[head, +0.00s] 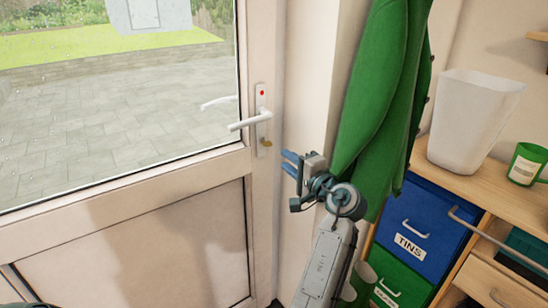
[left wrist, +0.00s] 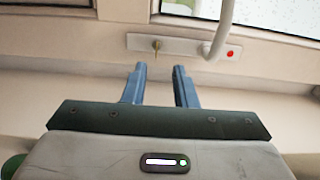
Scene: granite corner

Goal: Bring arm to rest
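My left gripper (head: 286,163) is in front of the door frame, below and to the right of the white door handle (head: 250,120). Its two blue fingers are apart with nothing between them, and this gap also shows in the left wrist view (left wrist: 160,72). The handle (left wrist: 222,30) and the brass key (left wrist: 156,46) in its plate lie beyond the fingertips, apart from them. The white door (head: 130,240) with its glass pane appears shut. My right gripper is not in view.
A green coat (head: 385,90) hangs close behind my left arm. At right, a wooden unit (head: 510,210) carries a white bin (head: 473,120) and a green mug (head: 527,163). Blue (head: 415,225) and green (head: 398,275) labelled drawers are below.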

